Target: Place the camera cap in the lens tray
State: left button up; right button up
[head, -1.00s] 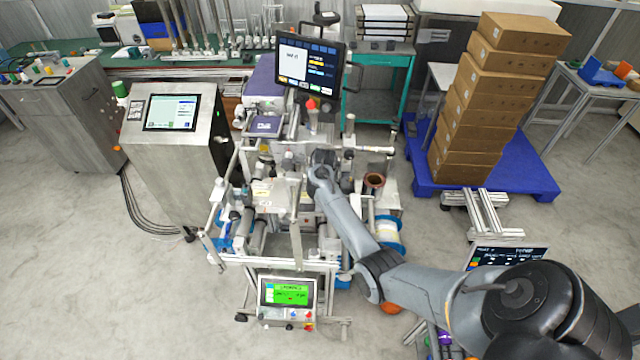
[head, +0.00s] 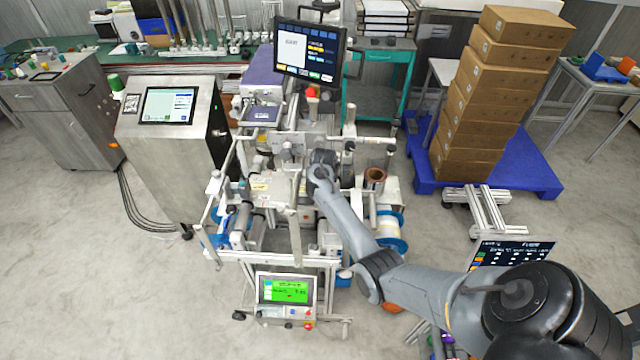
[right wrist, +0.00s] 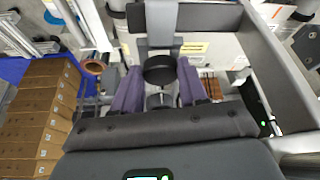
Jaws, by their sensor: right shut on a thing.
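My right gripper (right wrist: 159,72) has two purple fingers and is shut on the camera cap (right wrist: 160,68), a black round disc between the fingertips in the right wrist view. A grey cylindrical part shows just below the cap there; I cannot tell whether they touch. In the head view my right arm reaches in from the lower right to the middle of the metal machine (head: 270,185). The fingers and cap cannot be made out there. I cannot identify the lens tray for certain in either view. My left gripper is not in view.
A tilted monitor (head: 310,50) stands over the machine's back. A steel console (head: 170,135) is at its left. Stacked cardboard boxes (head: 490,100) stand on a blue pallet (head: 535,170) at the right. Metal frame bars (right wrist: 272,65) pass close to the gripper's right in the wrist view.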

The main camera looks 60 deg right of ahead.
jog(key=shift+f+b, duration=0.3)
jog(key=shift+f, duration=0.35)
jog(key=o, duration=1.2)
